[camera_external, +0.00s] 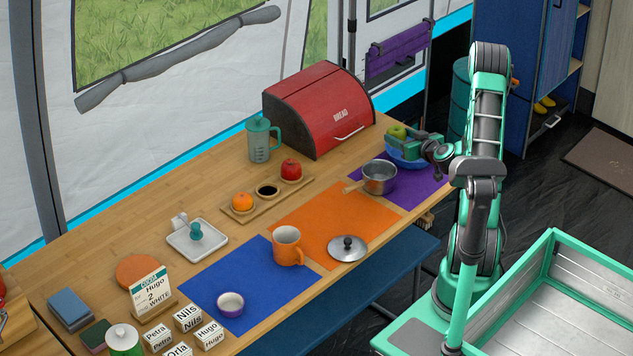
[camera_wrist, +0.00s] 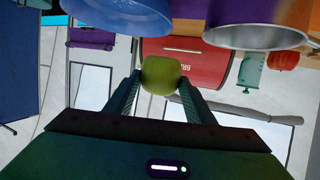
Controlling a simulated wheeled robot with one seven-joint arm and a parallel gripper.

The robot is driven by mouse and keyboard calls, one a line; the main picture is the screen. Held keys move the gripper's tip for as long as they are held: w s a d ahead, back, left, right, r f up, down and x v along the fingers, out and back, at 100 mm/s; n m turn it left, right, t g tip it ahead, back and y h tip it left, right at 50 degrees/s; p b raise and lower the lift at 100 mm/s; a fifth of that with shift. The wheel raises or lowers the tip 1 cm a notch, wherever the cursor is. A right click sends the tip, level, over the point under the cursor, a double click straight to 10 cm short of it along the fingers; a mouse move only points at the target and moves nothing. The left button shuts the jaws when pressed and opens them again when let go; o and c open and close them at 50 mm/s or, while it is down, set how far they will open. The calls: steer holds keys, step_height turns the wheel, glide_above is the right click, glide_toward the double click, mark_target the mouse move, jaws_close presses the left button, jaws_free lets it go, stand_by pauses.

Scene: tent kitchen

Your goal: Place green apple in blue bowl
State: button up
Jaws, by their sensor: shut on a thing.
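The green apple (camera_external: 396,132) is held between the two fingers of my gripper (camera_external: 408,145), near the back right of the table. In the wrist view the apple (camera_wrist: 161,75) sits between both fingertips, which are shut on it. The blue bowl (camera_external: 406,158) stands on the purple mat, with the apple showing just above its rim in the outside view. In the wrist view, which is upside down, the bowl (camera_wrist: 120,14) is at the top edge, partly cut off. I cannot tell whether the apple is directly over the bowl's opening. My gripper hides part of the bowl.
A metal pot (camera_external: 379,178) stands close to the bowl, its handle pointing left. The red bread box (camera_external: 318,108) is behind. A wooden tray (camera_external: 240,214) holds a red apple (camera_external: 291,169) and an orange (camera_external: 242,201). A lid (camera_external: 347,249) lies on the orange mat (camera_external: 322,222).

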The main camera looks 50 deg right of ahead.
steer(key=d+f, duration=0.1)
steer(key=d, duration=0.1)
steer(key=d+f, duration=0.2)
steer(key=d, duration=0.1)
steer(key=d+f, duration=0.1)
steer(key=d, duration=0.1)
steer(key=shift+s+d+f, duration=0.15)
steer(key=shift+d+f, duration=0.25)
steer(key=shift+f, duration=2)
steer(key=o, duration=0.7)
steer(key=shift+f, duration=0.1)
steer(key=shift+c, duration=0.2)
steer(key=shift+o, duration=0.8)
